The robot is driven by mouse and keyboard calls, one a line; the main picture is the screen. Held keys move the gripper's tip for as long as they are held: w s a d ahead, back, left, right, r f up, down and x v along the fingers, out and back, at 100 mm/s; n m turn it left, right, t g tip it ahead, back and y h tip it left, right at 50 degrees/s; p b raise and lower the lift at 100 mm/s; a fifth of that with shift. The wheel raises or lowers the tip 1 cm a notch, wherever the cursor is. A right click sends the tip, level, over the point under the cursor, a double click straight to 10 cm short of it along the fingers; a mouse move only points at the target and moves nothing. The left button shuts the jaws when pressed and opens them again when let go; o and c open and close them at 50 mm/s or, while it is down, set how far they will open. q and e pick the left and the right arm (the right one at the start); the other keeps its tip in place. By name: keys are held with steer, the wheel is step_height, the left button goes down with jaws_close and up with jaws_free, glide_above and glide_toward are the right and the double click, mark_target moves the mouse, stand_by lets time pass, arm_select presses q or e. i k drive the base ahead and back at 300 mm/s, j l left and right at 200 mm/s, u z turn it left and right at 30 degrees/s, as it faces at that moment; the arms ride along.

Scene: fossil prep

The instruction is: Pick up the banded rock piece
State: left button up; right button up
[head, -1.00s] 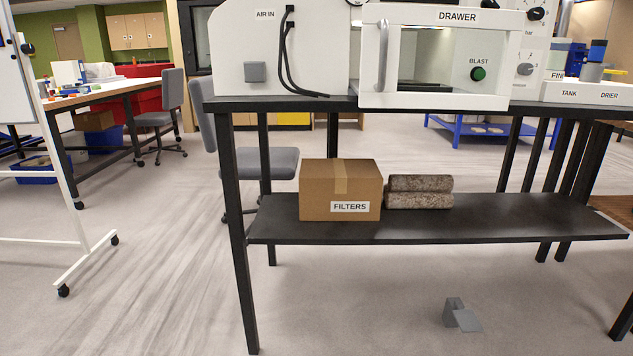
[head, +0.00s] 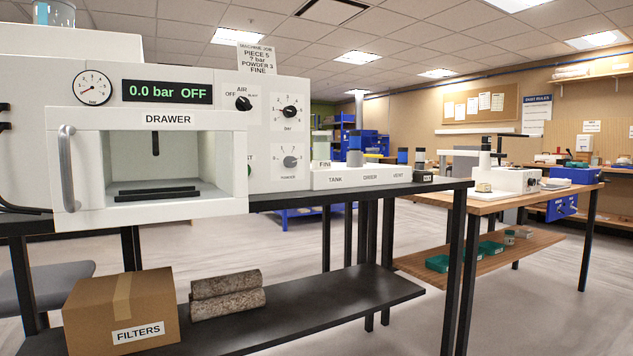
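I cannot clearly make out a banded rock piece in the head view. Neither of my grippers is in view.
A white machine with a drawer front (head: 150,119) stands on a dark bench (head: 330,197); its display reads 0.0 bar OFF. A FILTERS box (head: 120,309) and two speckled brown cylinders (head: 228,292) lie on the lower shelf. Clear floor (head: 540,310) shows at the right.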

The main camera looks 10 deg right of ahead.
mark_target(418, 176)
steer(key=i+l+z, duration=0.15)
steer(key=z, duration=0.85)
steer(key=i, duration=0.15)
steer(key=l+u, duration=0.05)
